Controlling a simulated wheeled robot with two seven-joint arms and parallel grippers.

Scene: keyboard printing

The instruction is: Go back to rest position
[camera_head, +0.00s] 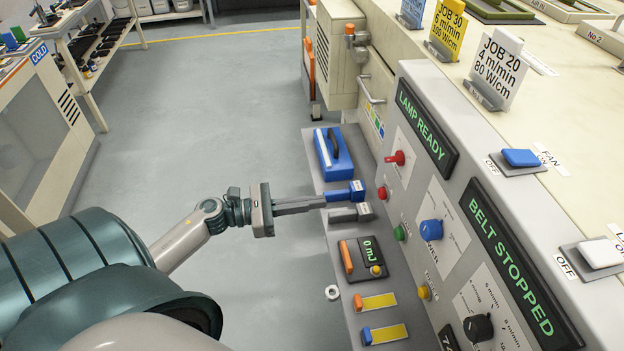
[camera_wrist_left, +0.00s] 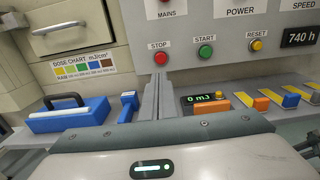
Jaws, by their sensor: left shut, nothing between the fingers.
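My left gripper (camera_head: 322,201) reaches in from the left over the grey shelf (camera_head: 335,268) at the front of the control panel. Its fingers are together and hold nothing, and they also show in the left wrist view (camera_wrist_left: 160,85). In the head view the tips end by a small blue block (camera_head: 343,195) and a grey block (camera_head: 350,213). In the wrist view the blue block (camera_wrist_left: 129,104) is just left of the fingers. I cannot tell whether the tips touch either block. My right gripper is not in view.
A blue case (camera_head: 331,150) and a dose meter (camera_head: 372,255) reading 0 mJ share the shelf. The sloped panel (camera_head: 405,120) carries a red stop button (camera_head: 382,193), a green start button (camera_head: 400,232) and knobs. Open floor (camera_head: 215,110) is left.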

